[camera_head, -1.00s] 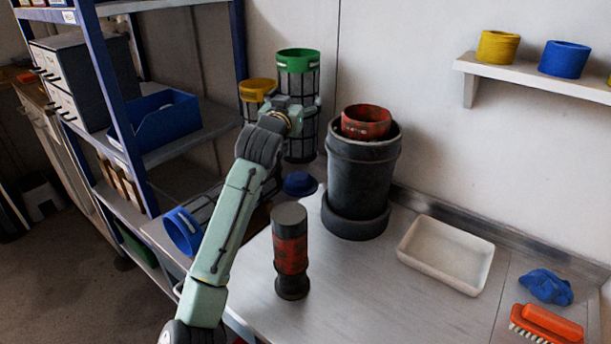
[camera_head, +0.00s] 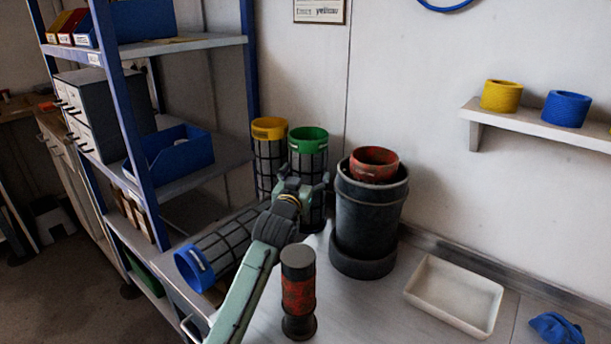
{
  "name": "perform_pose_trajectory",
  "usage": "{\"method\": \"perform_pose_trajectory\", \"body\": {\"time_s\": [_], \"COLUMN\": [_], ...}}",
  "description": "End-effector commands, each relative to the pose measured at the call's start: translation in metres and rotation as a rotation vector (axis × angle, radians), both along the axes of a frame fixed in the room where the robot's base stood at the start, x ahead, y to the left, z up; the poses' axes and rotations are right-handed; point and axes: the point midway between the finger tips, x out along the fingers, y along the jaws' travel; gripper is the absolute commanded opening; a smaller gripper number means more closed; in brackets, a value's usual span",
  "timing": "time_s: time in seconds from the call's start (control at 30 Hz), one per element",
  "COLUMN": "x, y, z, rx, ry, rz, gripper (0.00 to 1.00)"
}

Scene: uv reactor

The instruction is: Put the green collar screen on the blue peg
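The green collar screen (camera_head: 309,140) stands upright at the back of the bench, a black mesh cylinder with a green ring on top. My gripper (camera_head: 304,182) is at the middle of its mesh body, a finger on each side, and appears shut on it. The blue peg is hidden now. It showed as a low blue round piece on the bench in the earlier view, and the screen's lower end now covers that spot.
A yellow collar screen (camera_head: 269,133) stands close at the left. A blue collar screen (camera_head: 196,268) lies on its side. A dark bucket (camera_head: 368,220) with a red collar (camera_head: 374,163) is close at the right. A red-black cylinder (camera_head: 298,296) stands in front; a white tray (camera_head: 453,300) lies right.

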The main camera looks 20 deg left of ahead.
Motion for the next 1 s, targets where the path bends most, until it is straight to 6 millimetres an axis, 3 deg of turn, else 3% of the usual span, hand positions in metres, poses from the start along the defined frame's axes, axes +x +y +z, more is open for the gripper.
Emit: {"method": "perform_pose_trajectory", "body": {"time_s": [0.23,0.63,0.77,1.0], "x": [0.0,-0.003,-0.02,-0.071], "y": [0.0,0.0,0.0,-0.003], "z": [0.0,0.0,-0.002,-0.003], "rx": [0.0,-0.001,-0.001,-0.002], "ry": [0.0,-0.001,-0.002,-0.003], "rz": [0.0,0.0,0.001,0.002], "gripper": [1.0,1.0,1.0,1.0]}}
